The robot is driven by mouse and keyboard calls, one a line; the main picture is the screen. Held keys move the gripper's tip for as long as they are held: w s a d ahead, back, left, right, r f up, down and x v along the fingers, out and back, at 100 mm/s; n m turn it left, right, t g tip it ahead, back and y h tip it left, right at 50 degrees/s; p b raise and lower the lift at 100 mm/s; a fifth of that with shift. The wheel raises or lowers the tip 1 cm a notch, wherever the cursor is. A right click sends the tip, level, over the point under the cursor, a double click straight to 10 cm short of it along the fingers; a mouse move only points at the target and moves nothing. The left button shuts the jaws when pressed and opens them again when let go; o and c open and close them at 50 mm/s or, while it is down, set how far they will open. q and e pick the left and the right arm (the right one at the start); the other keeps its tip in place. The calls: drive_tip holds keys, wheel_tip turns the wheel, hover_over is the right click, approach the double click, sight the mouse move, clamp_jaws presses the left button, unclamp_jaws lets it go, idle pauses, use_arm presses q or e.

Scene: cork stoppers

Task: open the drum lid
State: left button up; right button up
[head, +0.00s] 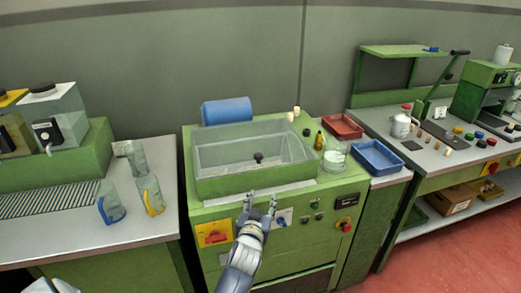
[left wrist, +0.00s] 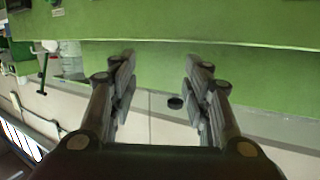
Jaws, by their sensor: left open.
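The green drum machine (head: 240,189) stands in the middle of the head view. Its see-through lid (head: 228,153) appears to lie down over the trough, with a small black knob (head: 258,157) near its middle. My left gripper (head: 260,201) is open and empty at the machine's front, on the near side of the knob and apart from it. In the left wrist view my left gripper (left wrist: 160,75) has its fingers spread wide, and the dark knob (left wrist: 175,102) shows between them, beyond the fingers. My right gripper is not in view.
A blue cylinder (head: 227,110) lies behind the trough. A glass beaker (head: 334,156) and a small amber bottle (head: 319,140) stand to its right, near a red tray (head: 342,125) and a blue tray (head: 377,156). Jugs (head: 111,204) stand on the left bench. Switches line the machine's front.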

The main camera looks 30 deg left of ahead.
use_arm(q)
drive_tip(key=n+t+y, duration=0.1)
drive_tip(key=y, duration=0.1)
approach(258, 158)
drive_tip(key=p+x, duration=0.2)
drive_tip(key=x, duration=0.7)
drive_tip(key=shift+w+a, duration=0.2)
drive_tip(key=shift+w, duration=0.15)
drive_tip(key=shift+x, duration=0.85)
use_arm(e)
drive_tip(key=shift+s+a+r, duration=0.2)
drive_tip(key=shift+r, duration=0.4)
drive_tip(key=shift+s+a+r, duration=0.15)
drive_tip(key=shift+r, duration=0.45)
use_arm(q)
drive_tip(key=shift+c, duration=0.3)
drive_tip(key=c, duration=0.9)
clamp_jaws()
drive_tip(key=shift+f, duration=0.1)
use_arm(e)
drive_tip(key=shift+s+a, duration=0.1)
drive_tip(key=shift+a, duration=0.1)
